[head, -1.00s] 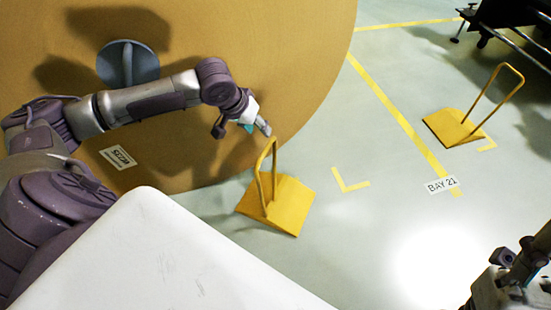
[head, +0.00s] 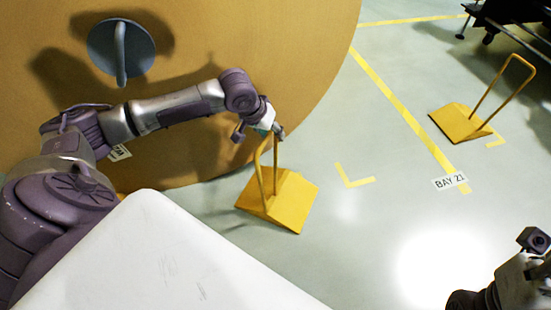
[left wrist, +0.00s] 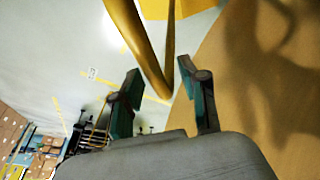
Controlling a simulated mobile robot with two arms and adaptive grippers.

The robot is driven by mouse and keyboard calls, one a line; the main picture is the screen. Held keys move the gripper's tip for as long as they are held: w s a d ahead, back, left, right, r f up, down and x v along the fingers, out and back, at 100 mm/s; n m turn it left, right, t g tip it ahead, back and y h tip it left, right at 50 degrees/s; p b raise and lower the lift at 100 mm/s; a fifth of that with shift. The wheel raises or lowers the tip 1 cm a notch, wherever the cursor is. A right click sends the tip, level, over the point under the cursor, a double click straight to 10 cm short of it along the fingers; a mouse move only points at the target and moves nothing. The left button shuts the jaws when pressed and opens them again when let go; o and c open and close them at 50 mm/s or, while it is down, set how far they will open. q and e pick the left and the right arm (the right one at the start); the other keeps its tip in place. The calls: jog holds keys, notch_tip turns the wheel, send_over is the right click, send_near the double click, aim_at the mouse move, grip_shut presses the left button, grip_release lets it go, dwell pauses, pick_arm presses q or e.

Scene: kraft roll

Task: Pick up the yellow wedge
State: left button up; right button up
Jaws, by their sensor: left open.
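A yellow wedge (head: 292,207) with an upright looped handle stands on the floor beside the big kraft roll. My left gripper (head: 279,131) is at the top of this handle in the head view. In the left wrist view, my open left gripper (left wrist: 158,68) has the handle's bent yellow bar (left wrist: 147,62) showing between its two fingers, not clamped. Whether a finger touches it I cannot tell. A second yellow wedge (head: 458,123) with a handle stands farther right. My right arm shows at the lower right corner, its jaws unclear.
The large kraft roll (head: 215,40) with a grey core plug (head: 105,48) fills the upper left, close behind the left arm. A dark wheeled frame (head: 510,15) stands at the top right. Floor between the wedges is clear, with yellow lines and a BAY 21 label (head: 450,181).

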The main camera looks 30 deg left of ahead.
pick_arm(q)
grip_shut()
jog(key=shift+r, duration=0.15)
dwell(0.4)
jog(key=shift+w+r, duration=0.1)
